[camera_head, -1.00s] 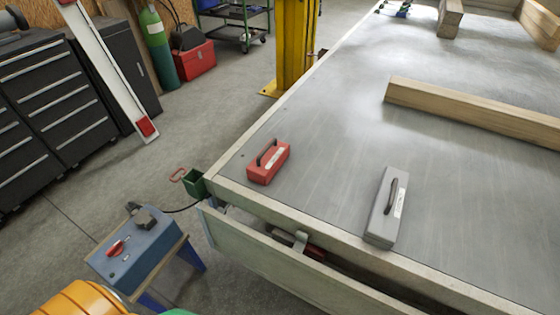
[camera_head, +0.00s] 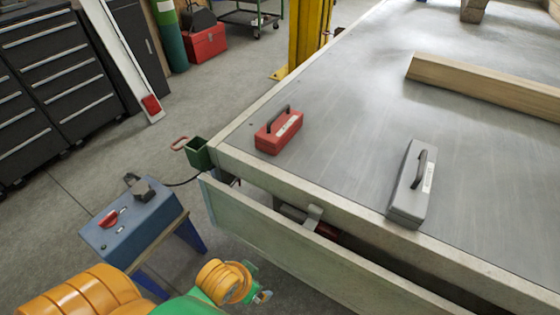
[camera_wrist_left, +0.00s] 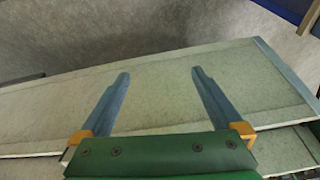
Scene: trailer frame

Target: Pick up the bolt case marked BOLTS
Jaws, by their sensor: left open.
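Two small cases with black handles lie on the grey trailer deck (camera_head: 330,165). A red case (camera_head: 276,136) is near the corner and a grey case (camera_head: 404,202) is farther right, near the front rail. Each has a white label, too small to read, so I cannot tell which is marked BOLTS. My left gripper (camera_head: 264,296) is low in the head view, in front of the trailer's side panel and apart from both cases. In the left wrist view its two fingers (camera_wrist_left: 158,76) are spread and empty over the pale panel. My right gripper is not in view.
The pale side panel (camera_head: 290,255) stands out from the deck rail, with a gap behind it holding a red and grey part. A blue control box (camera_head: 130,225) on a stand is at left. A wooden beam (camera_head: 480,84) lies across the deck. The deck around the cases is clear.

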